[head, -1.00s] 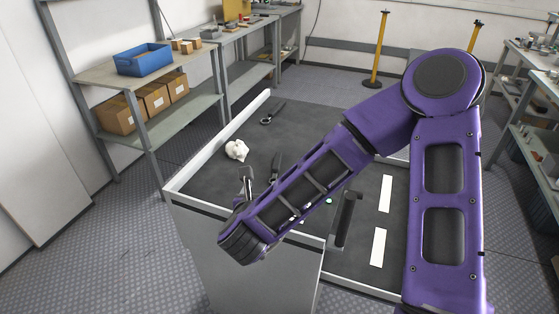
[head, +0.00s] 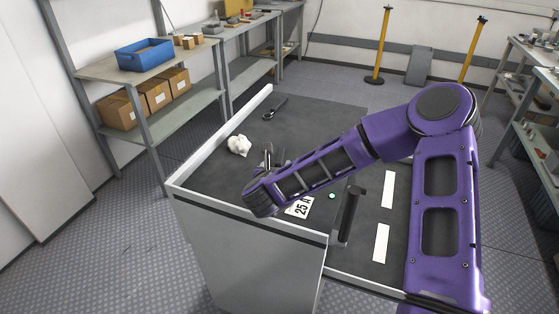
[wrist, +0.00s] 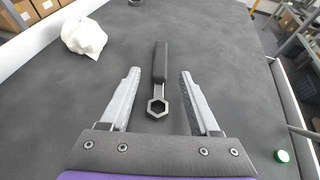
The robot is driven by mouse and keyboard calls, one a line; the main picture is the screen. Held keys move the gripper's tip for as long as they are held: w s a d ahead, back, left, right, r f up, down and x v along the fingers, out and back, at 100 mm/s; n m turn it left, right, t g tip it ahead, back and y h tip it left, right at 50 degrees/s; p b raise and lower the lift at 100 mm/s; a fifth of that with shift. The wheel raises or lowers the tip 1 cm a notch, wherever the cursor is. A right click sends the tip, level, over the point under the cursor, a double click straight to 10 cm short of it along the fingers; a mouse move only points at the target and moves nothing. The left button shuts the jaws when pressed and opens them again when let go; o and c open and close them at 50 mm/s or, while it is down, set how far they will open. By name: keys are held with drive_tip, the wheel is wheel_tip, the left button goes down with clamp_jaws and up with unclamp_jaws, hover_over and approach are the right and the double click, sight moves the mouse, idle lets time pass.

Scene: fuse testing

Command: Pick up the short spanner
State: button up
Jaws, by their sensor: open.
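In the wrist view a spanner (wrist: 160,62) with a black handle and a grey hexagonal ring lies flat on the dark worktop (wrist: 225,50). Its ring points toward my gripper (wrist: 159,72). The two grey fingers are open, one on each side of the spanner, with visible gaps to it. The jaws hold nothing. In the head view my forearm and wrist hide most of this spanner and the gripper. A second spanner-like tool (head: 274,107) lies farther back on the worktop; part of its ring shows at the top of the wrist view (wrist: 134,2).
A white crumpled lump (head: 239,146) lies left of the spanner. A raised white rim (head: 215,142) borders the worktop. A black upright handle (head: 347,214), a green button (head: 332,196) and a "25 A" label (head: 299,207) are at the right front. The back middle is clear.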

sight(279, 159)
drive_tip(key=x, duration=0.4)
drive_tip(key=shift+w+f, duration=0.1)
drive_tip(key=shift+w, duration=0.1)
drive_tip(key=shift+c, duration=0.3)
clamp_jaws()
